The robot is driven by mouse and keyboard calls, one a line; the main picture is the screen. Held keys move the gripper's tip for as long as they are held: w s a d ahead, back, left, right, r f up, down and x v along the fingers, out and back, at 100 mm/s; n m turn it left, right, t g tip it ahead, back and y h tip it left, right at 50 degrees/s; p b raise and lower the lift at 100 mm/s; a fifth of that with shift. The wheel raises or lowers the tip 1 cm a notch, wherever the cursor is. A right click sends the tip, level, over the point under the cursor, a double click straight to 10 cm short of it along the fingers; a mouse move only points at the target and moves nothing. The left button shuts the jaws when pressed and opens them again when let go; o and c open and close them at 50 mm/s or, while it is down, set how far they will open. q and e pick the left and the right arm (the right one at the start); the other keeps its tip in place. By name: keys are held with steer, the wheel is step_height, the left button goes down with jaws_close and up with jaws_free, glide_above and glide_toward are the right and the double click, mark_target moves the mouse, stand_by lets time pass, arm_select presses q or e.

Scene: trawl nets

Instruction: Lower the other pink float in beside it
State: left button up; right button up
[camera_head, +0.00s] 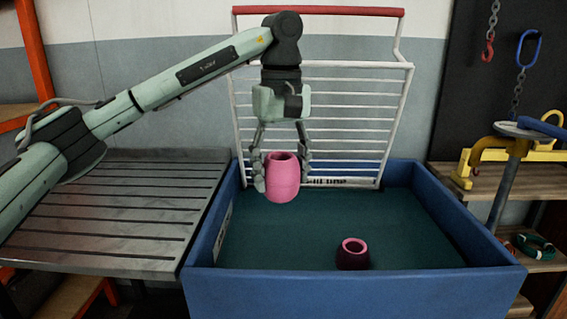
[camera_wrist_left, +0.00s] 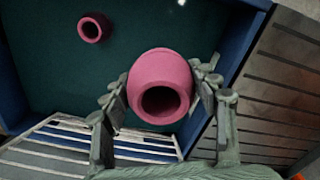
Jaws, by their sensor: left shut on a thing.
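My left gripper (camera_head: 281,172) is shut on a pink float (camera_head: 282,184), a barrel shape with an open hole in its top. It holds the float upright above the left back part of a blue crate (camera_head: 340,293) with a dark green floor. In the left wrist view the same float (camera_wrist_left: 160,84) sits between the two fingers. The other pink float (camera_head: 352,254) stands inside the crate, nearer the front, its lower part dark. It also shows in the left wrist view (camera_wrist_left: 92,29), apart from the held float. My right gripper is not in view.
A white wire rack with a red top bar (camera_head: 318,11) stands at the back of the crate. A grey slatted table (camera_head: 110,215) adjoins the crate on the left. A wooden shelf (camera_head: 480,187) with yellow metal gear is at the right. The crate floor around the standing float is clear.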

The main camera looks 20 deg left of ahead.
arm_select(q)
step_height(320, 180, down, 19)
steer(key=b, duration=0.3)
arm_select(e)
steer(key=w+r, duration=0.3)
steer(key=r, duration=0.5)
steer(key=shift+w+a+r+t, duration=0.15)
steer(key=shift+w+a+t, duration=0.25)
arm_select(q)
steer(key=shift+r, duration=0.15)
steer(key=o, duration=1.2)
steer(key=shift+o, duration=0.2)
steer(key=o, duration=0.4)
